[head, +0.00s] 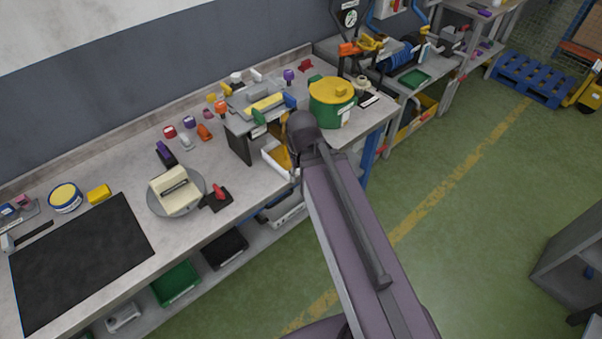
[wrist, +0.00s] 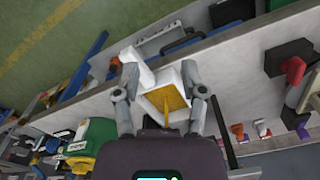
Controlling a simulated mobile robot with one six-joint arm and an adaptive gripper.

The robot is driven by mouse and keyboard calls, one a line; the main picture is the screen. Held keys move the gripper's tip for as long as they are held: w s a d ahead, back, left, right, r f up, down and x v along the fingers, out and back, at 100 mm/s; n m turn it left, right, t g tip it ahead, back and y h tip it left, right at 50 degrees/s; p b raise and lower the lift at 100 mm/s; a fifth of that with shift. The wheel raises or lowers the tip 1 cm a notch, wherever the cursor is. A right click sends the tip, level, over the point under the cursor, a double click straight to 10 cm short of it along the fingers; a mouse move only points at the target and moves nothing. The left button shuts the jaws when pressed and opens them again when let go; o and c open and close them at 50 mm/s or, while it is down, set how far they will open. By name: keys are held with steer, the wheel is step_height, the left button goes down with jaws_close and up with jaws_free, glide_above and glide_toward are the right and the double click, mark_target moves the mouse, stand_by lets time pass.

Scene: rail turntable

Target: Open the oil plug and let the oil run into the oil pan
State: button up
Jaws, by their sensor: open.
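The white oil pan (head: 269,163) sits at the bench's front edge, beside the grey stand (head: 239,146) that carries the grey housing (head: 252,98). Ochre-yellow oil shows inside the pan, partly behind my arm. In the wrist view the oil pan (wrist: 146,78) appears between and beyond my fingers, with yellow oil (wrist: 168,101) in it. A narrow yellow streak stands over the oil; I cannot tell whether it is running oil. My gripper (wrist: 160,76) is open, with nothing clearly held. The oil plug cannot be made out.
A green pot with a yellow lid (head: 332,100) stands right of the housing. A round grey turntable (head: 176,193) bearing a cream block and a red-handled switch (head: 218,197) are to the left. Several small coloured parts lie behind. The black mat (head: 80,258) is clear.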

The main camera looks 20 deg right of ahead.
step_height(320, 180, up, 16)
steer(key=f+m+p, duration=0.1)
steer(key=m+p, duration=0.3)
steer(key=p, duration=1.2)
glide_above(284, 127)
steer(key=shift+w+r, duration=0.1)
steer(key=shift+r, duration=0.15)
steer(key=shift+f+b, duration=0.2)
steer(key=shift+b, duration=0.2)
step_height(284, 127, down, 14)
steer(key=b, duration=1.3)
steer(key=shift+r, duration=0.25)
steer(key=shift+b, duration=0.3)
jaws_close()
